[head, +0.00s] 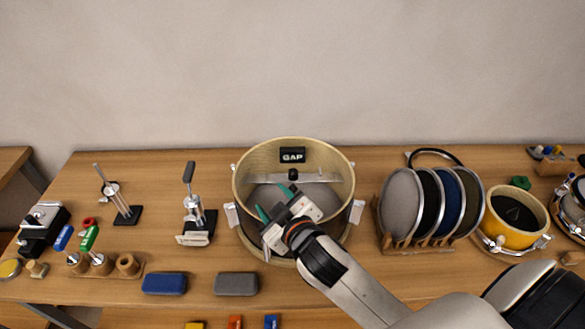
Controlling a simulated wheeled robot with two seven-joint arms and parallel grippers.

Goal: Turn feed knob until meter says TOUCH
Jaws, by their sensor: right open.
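A round wooden drum shell (343,165) stands mid-table with a grey mesh surface inside. A small black meter (292,155) on its far inner wall reads GAP. Below the meter is a small dark knob (293,174), seemingly the feed knob, on a pale bar across the drum. My right gripper (274,201) reaches over the drum's near rim from the lower right. Its teal-tipped fingers are apart and empty, just below and left of the knob, with no clear contact. My left gripper is not in view.
Clamps (195,210) and a wooden tool holder (127,264) stand to the left. Blue (164,283) and grey (237,284) cases lie in front. A rack of round mesh pads (401,205) and a yellow drum (512,232) stand right. The back strip left of the drum is clear.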

